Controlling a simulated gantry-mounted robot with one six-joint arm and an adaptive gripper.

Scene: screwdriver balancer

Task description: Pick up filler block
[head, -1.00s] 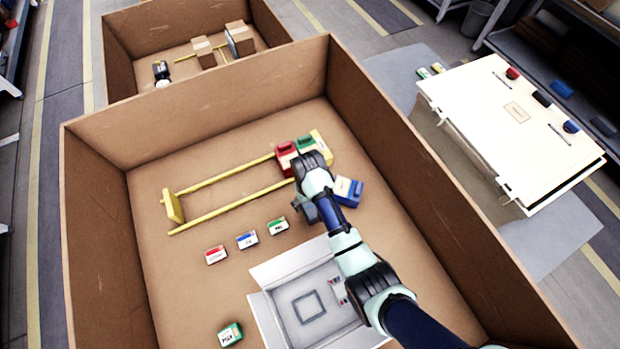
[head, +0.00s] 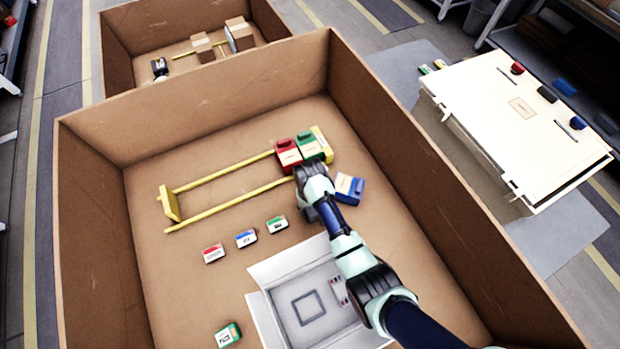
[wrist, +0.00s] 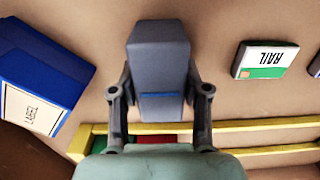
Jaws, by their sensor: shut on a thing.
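A slate-grey block (wrist: 158,45) with a thin blue line, apparently the filler block, sits between the two fingers of my gripper (wrist: 160,82) in the wrist view. The gripper is shut on it from both sides. In the head view my gripper (head: 306,208) is over the big carton's floor, just below the right end of the yellow rails, and my arm hides most of the block. I cannot tell how high the block is above the floor.
Red (head: 288,154) and green (head: 310,147) blocks sit at the right end of the yellow rail frame (head: 225,209). A blue labelled block (head: 349,188) lies right of my gripper. Small label cards (head: 246,238) and a white tray (head: 272,268) lie nearby. Carton walls (head: 440,190) surround everything.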

